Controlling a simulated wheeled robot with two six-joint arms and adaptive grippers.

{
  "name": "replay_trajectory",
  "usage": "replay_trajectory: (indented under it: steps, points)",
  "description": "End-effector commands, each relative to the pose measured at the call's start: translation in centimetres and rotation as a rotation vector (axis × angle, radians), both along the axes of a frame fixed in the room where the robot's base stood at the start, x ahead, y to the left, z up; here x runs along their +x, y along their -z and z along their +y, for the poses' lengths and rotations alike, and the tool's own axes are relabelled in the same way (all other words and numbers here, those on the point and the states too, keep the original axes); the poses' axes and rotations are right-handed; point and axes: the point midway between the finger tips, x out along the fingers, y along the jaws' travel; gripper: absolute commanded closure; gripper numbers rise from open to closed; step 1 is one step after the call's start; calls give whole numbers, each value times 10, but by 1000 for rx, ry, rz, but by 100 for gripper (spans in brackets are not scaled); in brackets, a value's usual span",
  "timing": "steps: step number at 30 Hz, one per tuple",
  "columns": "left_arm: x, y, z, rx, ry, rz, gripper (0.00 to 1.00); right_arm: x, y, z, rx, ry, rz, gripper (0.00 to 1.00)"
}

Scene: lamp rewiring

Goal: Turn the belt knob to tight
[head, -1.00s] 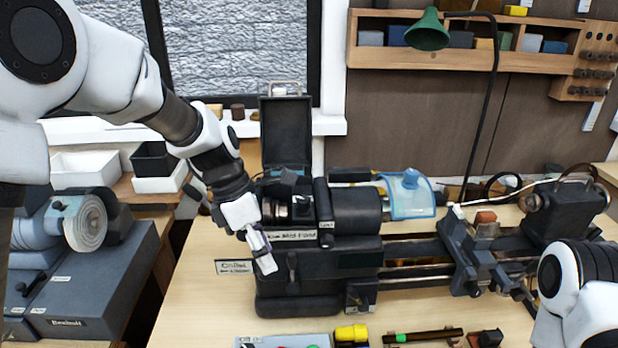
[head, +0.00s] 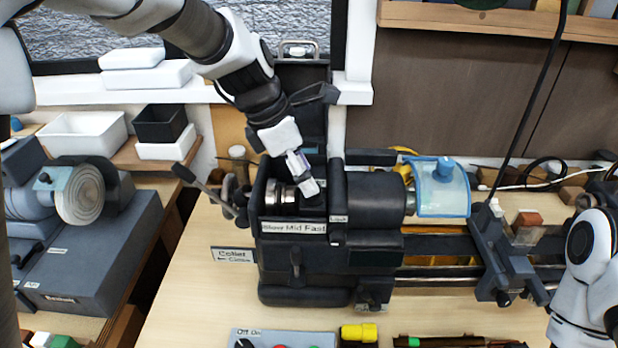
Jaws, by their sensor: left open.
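The dark lathe headstock (head: 330,270) stands on the bench with its top cover raised at the back. Stepped metal pulleys (head: 282,192) show in its open bay, above a "Slow Mid Fast" label (head: 294,227). My left gripper (head: 312,188) points down at the bay, just right of the pulleys, and is open with nothing seen between its fingers. A small dark lever or knob (head: 295,262) is on the headstock front, below the label. I cannot tell which part is the belt knob. My right arm shows at the right edge; its fingers are out of view.
A collet lever (head: 205,190) sticks out left of the headstock, above a "Collet" sign (head: 233,255). A clear blue guard (head: 442,188) stands to the right. A switch panel (head: 283,338) lies in front. Bare bench top lies at the front left.

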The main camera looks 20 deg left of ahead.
Motion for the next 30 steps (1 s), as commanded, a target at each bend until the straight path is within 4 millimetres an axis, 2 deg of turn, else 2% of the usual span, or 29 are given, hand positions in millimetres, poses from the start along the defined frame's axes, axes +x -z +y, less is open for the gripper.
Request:
replay_trajectory:
  steps: [5,12,13,17,18,30]
  points:
    - [5,20,-7,0,0,0,45,0,-2,0,0,0,-1,65]
    - [5,23,-8,1,1,-1,45,0,-2,0,0,0,0,65]
    - [5,23,-8,1,1,-1,52,0,-2,0,0,0,0,65]
    - [5,23,-8,0,1,0,98,0,-2,0,0,0,0,65]
    - [5,23,-8,0,0,0,100,0,-2,0,0,0,-1,65]
    - [5,23,-8,0,23,3,100,0,-5,0,0,0,-1,65]
